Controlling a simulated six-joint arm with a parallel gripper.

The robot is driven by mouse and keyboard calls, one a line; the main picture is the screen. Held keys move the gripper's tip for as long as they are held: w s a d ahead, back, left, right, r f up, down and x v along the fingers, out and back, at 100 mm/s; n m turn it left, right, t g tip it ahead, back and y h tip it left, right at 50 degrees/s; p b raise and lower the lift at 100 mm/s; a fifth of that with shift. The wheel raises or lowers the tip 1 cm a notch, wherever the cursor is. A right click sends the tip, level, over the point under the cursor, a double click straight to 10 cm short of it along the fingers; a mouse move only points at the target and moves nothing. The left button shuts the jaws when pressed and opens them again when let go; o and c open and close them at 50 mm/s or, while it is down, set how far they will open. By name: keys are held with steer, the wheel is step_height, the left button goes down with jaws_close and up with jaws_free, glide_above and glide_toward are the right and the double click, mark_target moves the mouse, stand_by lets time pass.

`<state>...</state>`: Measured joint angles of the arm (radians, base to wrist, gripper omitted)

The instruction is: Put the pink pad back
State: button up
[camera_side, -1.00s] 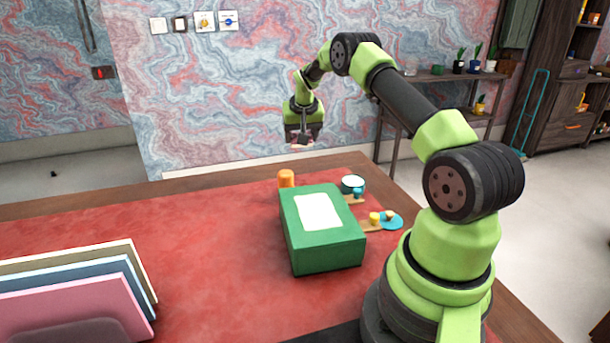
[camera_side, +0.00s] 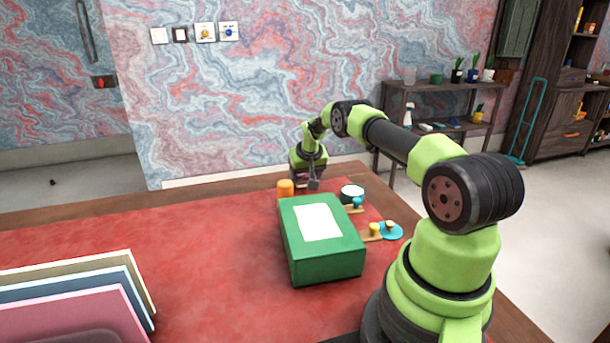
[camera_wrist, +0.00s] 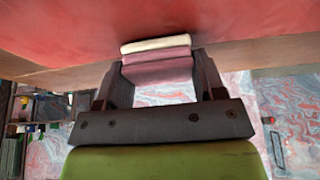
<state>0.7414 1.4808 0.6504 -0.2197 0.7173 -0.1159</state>
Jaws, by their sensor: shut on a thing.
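My gripper (camera_side: 312,184) is low near the far edge of the desk, behind the green box and beside the orange cylinder. In the wrist view its two fingers are closed on the pink pad (camera_wrist: 157,70), a small block that sits between them. A cream strip (camera_wrist: 156,44) lies along the pad's far side; I cannot tell whether it is a separate pad. In the side view the pink pad is small and partly hidden by the gripper, and its contact with the desk cannot be made out.
A green box (camera_side: 338,257) with a white top patch stands mid-desk. An orange cylinder (camera_side: 285,189), a white-topped round container (camera_side: 352,191) and small coloured pieces on a blue disc (camera_side: 392,231) are around it. Upright folders (camera_side: 100,312) stand at front left. The red desk top (camera_side: 210,245) between is clear.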

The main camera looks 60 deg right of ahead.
steer(key=shift+f, duration=0.15)
steer(key=o, duration=0.9)
steer(key=v, duration=1.2)
steer(key=s+a+r+n+t+y, duration=0.2)
steer(key=a+r, duration=1.6)
steer(key=a, duration=0.1)
steer(key=s+a+r+n+t+y, duration=0.1)
steer(key=s+a+n+t+y, duration=0.1)
steer(key=s+a, duration=1.2)
steer(key=s+n+y, duration=0.1)
steer(key=s, duration=0.2)
steer(key=shift+s+a+r, duration=0.25)
steer(key=shift+s+a, duration=0.05)
steer(key=shift+a, duration=0.1)
